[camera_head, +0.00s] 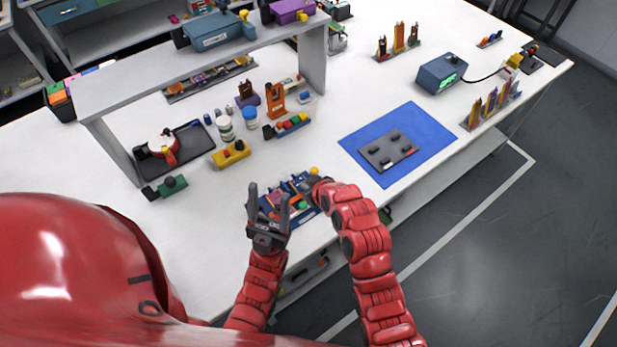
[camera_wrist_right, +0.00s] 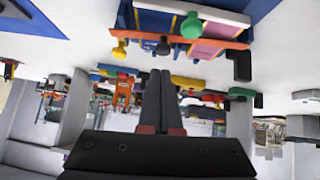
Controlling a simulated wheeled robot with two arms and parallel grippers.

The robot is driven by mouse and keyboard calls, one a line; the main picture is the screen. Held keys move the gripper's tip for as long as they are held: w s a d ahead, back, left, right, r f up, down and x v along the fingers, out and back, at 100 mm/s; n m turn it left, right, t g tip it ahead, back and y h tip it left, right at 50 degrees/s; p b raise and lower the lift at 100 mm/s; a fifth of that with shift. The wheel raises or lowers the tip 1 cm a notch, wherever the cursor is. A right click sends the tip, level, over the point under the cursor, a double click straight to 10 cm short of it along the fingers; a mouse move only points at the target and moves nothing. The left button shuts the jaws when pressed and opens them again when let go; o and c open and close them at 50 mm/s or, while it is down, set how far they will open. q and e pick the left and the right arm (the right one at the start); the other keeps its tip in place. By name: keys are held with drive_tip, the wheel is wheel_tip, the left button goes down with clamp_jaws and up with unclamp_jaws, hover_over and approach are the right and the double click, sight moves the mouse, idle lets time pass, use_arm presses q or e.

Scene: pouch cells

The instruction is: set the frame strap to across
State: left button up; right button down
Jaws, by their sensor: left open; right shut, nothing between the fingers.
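The blue frame (camera_head: 299,188) with pink and purple cells lies at the table's near edge, partly hidden by my grippers. It also shows in the right wrist view (camera_wrist_right: 195,12), at the top. There an orange strip (camera_wrist_right: 175,41), possibly the strap, runs along it near a green knob (camera_wrist_right: 191,26) and a yellow knob (camera_wrist_right: 119,49). I cannot tell how the strap is set. My left gripper (camera_head: 268,188) is open and empty, fingers up, in front of the frame's left part. My right gripper (camera_head: 313,182) is shut and empty at the frame's right; its fingers show in the wrist view (camera_wrist_right: 160,75).
A blue mat (camera_head: 423,122) with a dark plate (camera_head: 388,151) lies to the right. A yellow block (camera_head: 231,154), a green block (camera_head: 172,186) and white jars (camera_head: 225,127) stand behind the frame. A raised shelf (camera_head: 180,66) spans the back left.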

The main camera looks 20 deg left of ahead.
drive_tip(key=shift+f+p, duration=0.3)
drive_tip(key=shift+f, duration=0.65)
drive_tip(key=shift+f, duration=0.1)
